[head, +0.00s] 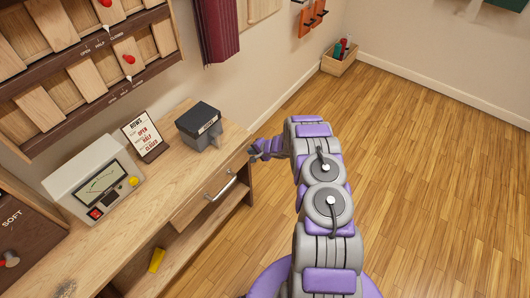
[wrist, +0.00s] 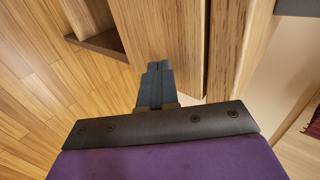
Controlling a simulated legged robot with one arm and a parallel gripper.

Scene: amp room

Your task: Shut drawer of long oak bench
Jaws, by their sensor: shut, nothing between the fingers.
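The long oak bench (head: 150,185) runs along the wall at the left in the head view. Its drawer (head: 190,208) has a silver bar handle (head: 221,189) and sits under the top near the bench's right end. I cannot tell how far the drawer stands out. My gripper (head: 254,151) is shut and empty, just beyond the right end of the bench. In the wrist view, its dark fingers (wrist: 156,72) are together in front of a wooden panel (wrist: 165,35). A dark seam separates this panel from a wood strip at right; contact is unclear.
On the bench stand a dark grey box (head: 200,125), a small sign (head: 145,137) and a meter unit (head: 95,180). A yellow object (head: 156,260) lies on the lower shelf. A wooden crate (head: 340,60) stands by the far wall. The floor at right is clear.

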